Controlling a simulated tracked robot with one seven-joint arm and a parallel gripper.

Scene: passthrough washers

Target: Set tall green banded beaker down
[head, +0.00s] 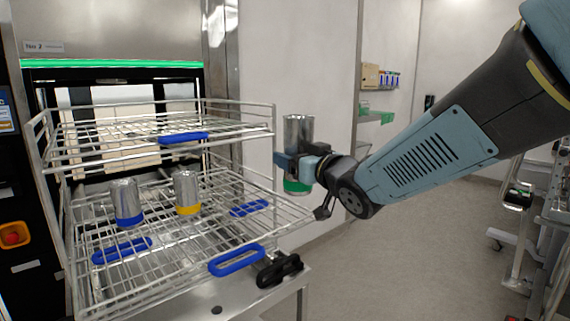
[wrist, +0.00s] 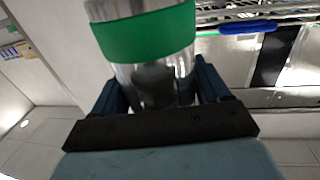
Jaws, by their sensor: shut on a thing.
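The tall green banded beaker (head: 299,130) is a shiny metal cylinder with a green band at its lower end in the head view. My gripper (head: 300,165) is shut around its middle and holds it upright in the air, to the right of the wire rack. In the wrist view the beaker (wrist: 145,35) stands between the two dark fingers of my gripper (wrist: 160,88), with its green band across the upper part. The beaker's far side is hidden.
The two-level wire rack (head: 100,262) has blue handles. On its lower level stand a blue-banded beaker (head: 126,200) and a yellow-banded beaker (head: 187,190). The lower level's right part looks free. The upper level (head: 110,137) looks empty. A black latch (head: 279,270) sits at the front right.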

